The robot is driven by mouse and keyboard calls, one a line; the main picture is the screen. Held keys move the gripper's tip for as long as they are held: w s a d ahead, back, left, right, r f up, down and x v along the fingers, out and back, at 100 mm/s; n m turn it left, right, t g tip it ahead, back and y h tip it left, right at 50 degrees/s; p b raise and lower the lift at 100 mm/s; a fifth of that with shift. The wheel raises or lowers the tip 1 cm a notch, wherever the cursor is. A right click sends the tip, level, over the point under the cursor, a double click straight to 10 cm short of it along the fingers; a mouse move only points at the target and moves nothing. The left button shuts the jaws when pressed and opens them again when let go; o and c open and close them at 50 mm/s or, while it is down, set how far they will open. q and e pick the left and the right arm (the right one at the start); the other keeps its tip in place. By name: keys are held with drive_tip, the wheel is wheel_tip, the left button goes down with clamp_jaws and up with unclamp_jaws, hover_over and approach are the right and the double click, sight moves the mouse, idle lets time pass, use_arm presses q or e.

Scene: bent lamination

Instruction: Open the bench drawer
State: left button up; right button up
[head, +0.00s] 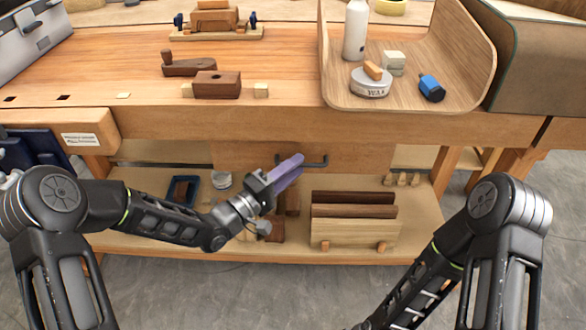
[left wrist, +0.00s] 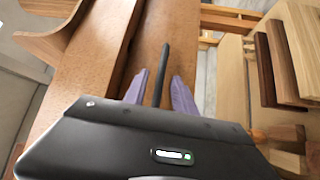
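The wooden bench drawer (head: 360,156) is under the front of the bench top, and its front looks flush with the bench. Its dark bar handle (head: 319,164) is partly covered by my left gripper (head: 291,166) in the head view. In the left wrist view the handle (left wrist: 164,62) stands between the two purple fingers of my left gripper (left wrist: 160,84). The fingers are open, with a gap on each side of the bar. Whether either finger touches it I cannot tell. My right arm runs out at the bottom of the head view, and its gripper is out of sight.
The lower shelf (head: 150,240) holds a wooden rack with dark boards (head: 354,211), a blue tray (head: 183,190) and a tin (head: 221,180).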

use_arm(q)
drive_tip(key=shift+c, duration=0.4)
clamp_jaws()
idle(0.9)
